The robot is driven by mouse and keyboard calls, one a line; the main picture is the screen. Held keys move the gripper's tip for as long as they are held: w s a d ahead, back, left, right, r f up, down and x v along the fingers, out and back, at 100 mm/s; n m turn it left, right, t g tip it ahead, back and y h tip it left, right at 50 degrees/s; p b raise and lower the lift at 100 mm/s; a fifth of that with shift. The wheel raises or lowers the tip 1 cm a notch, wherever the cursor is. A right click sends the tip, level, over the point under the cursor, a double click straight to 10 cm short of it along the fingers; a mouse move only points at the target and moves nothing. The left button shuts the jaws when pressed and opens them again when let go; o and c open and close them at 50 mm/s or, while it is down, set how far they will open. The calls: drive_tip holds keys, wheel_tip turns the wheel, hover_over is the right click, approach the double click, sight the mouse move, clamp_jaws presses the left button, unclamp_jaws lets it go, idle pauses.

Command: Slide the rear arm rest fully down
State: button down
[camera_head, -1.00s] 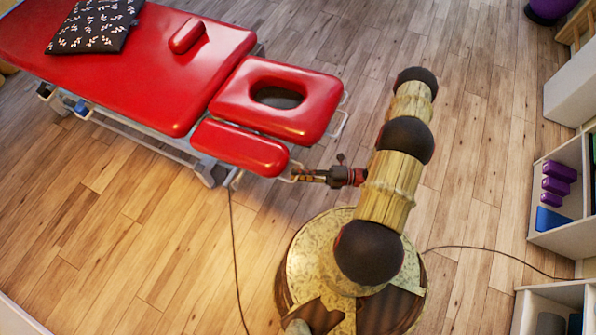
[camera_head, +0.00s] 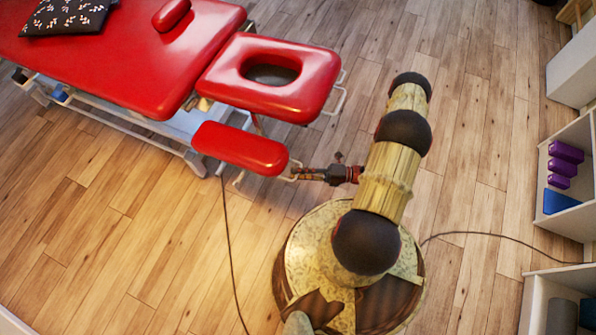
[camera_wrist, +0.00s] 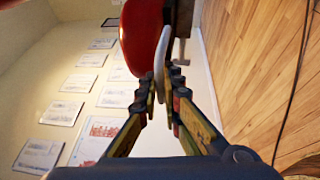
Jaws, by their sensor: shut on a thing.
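The arm rest (camera_head: 240,148) is a red padded bar beside the head section (camera_head: 275,75) of the red treatment table, on the side nearest me. A clear gap separates it from the head section, and it looks lower. A pale wire handle (camera_head: 292,171) sticks out from its right end. My gripper (camera_head: 299,174) is shut on this handle. In the wrist view, my gripper's fingertips (camera_wrist: 165,72) close around the pale handle (camera_wrist: 160,48), with the red arm rest (camera_wrist: 142,35) just beyond. The arm rest's mounting is mostly hidden.
The table's main section (camera_head: 110,55) carries a dark patterned cushion (camera_head: 65,17) and a small red pad (camera_head: 171,14). A cable (camera_head: 228,250) runs over the floor left of my base. White shelves (camera_head: 568,205) with purple rolls stand at the right. Wooden floor is open between.

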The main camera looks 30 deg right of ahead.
drive_tip(key=shift+f, duration=0.25)
drive_tip(key=c, duration=2)
unclamp_jaws()
drive_tip(key=shift+r, duration=0.1)
drive_tip(key=shift+o, duration=0.2)
drive_tip(key=shift+d, duration=0.1)
drive_tip(key=v, duration=1.2)
